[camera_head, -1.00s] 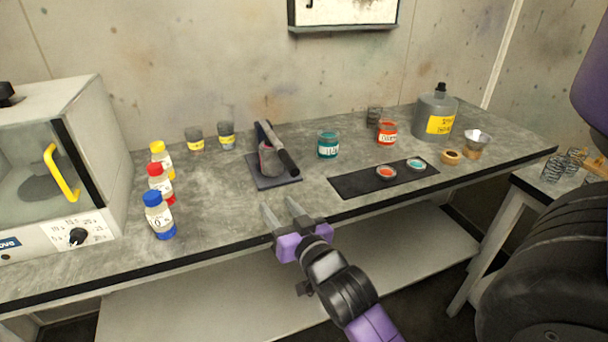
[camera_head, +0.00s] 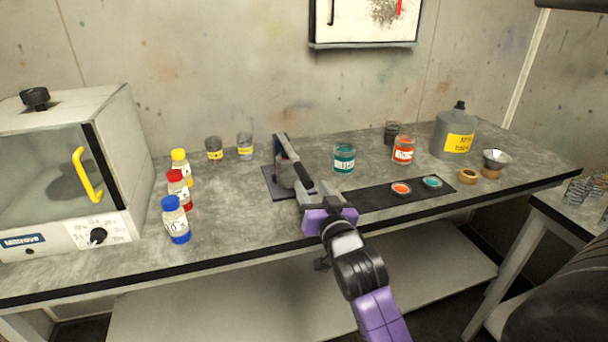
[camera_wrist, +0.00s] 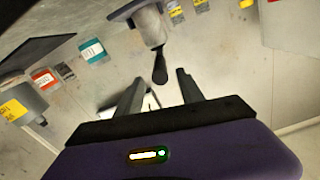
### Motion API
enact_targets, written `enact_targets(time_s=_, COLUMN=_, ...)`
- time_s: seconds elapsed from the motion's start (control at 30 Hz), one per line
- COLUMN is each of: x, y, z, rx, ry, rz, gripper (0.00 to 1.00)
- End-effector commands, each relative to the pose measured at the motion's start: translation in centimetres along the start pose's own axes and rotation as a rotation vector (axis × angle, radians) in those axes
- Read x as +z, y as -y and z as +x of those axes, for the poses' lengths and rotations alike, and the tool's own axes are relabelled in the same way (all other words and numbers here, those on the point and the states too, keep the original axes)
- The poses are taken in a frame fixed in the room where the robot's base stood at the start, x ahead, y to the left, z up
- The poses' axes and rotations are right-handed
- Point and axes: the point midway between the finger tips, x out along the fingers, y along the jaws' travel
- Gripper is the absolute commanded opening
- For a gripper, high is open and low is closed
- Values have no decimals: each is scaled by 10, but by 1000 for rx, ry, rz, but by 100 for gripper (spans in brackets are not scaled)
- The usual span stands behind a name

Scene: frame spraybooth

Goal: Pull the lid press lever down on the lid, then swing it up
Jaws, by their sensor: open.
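The lid press (camera_head: 268,184) stands on the workbench with a dark base plate and a grey can (camera_head: 286,175) on it. Its lever, with a black handle (camera_head: 301,174), slopes down toward me. My gripper (camera_head: 318,188) is open and empty at the bench's front edge, close to the handle's lower end. In the wrist view, the handle (camera_wrist: 160,72) appears between my two fingertips, with the can (camera_wrist: 150,27) beyond it. I cannot tell how far the handle reaches between the fingers. The lid on the can is not clearly visible.
A black mat (camera_head: 375,199) with an orange and a teal dish lies close on the right. A teal jar (camera_head: 344,159) stands behind it. Capped bottles (camera_head: 176,220) and a white oven (camera_head: 70,180) are on the left.

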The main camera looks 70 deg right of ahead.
Motion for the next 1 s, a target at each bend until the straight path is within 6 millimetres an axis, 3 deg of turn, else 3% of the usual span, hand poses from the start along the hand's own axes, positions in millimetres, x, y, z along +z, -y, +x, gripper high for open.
enact_targets(time_s=0.4, x=-1, y=0, z=59, rx=0, ry=-1, rz=0, gripper=45)
enact_targets(time_s=0.8, x=0, y=0, z=68, rx=-1, ry=0, rz=0, gripper=45)
enact_targets(time_s=0.83, x=0, y=0, z=68, rx=-1, ry=0, rz=0, gripper=43)
enact_targets(time_s=1.0, x=0, y=0, z=68, rx=-1, ry=0, rz=0, gripper=10)
